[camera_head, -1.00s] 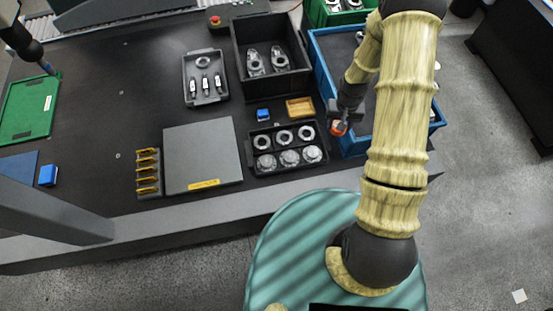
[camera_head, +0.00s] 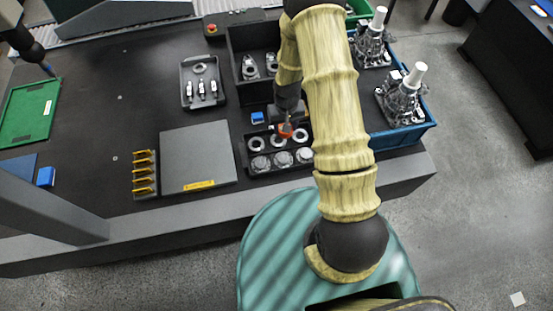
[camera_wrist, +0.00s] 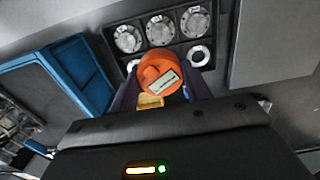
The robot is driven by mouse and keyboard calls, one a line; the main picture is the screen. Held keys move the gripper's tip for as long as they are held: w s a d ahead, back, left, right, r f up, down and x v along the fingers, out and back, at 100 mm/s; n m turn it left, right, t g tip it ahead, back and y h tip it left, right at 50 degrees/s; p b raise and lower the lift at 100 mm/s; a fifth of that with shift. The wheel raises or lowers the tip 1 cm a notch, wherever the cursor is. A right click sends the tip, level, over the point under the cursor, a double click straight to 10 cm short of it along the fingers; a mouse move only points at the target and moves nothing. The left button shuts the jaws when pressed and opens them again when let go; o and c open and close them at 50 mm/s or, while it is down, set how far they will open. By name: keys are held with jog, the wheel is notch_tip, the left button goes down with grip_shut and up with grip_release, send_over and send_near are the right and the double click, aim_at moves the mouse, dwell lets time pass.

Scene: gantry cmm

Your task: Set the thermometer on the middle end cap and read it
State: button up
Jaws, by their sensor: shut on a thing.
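My gripper (camera_head: 286,126) is shut on an orange round thermometer (camera_wrist: 157,66) with a pale label, held above the black part tray (camera_head: 248,160). In the tray's row nearer my base are three silver end caps; the middle end cap (camera_head: 282,160) also shows clear in the wrist view (camera_wrist: 160,30). The thermometer is over the far row of rings, apart from the middle cap. It hides the middle ring in the wrist view. A ring (camera_wrist: 199,55) shows to its right there.
A blue bin (camera_head: 412,136) with two tall metal assemblies stands to the right. A dark bin (camera_head: 236,50) with metal parts is behind. A blue block (camera_head: 257,118) lies behind the tray. A grey plate (camera_head: 198,155) and yellow-slotted rack (camera_head: 145,175) are to the left.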

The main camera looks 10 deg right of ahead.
jog(key=shift+f, duration=0.1)
dwell(0.3)
jog(key=f+b, duration=0.1)
jog(key=b, duration=0.2)
jog(key=f+b, duration=0.1)
jog(key=b, duration=0.2)
jog(key=shift+w+f+m, duration=0.2)
jog(key=shift+w+m, duration=0.2)
notch_tip(320, 180, down, 6)
jog(key=m+b, duration=0.4)
jog(key=b, duration=2)
jog(key=shift+s+f, duration=0.15)
jog(key=shift+s, duration=0.2)
send_over(284, 157)
jog(key=shift+s+a+f+b, duration=0.1)
jog(key=shift+f+b, duration=0.35)
jog(key=shift+f, duration=2.55)
jog(key=shift+f, duration=0.1)
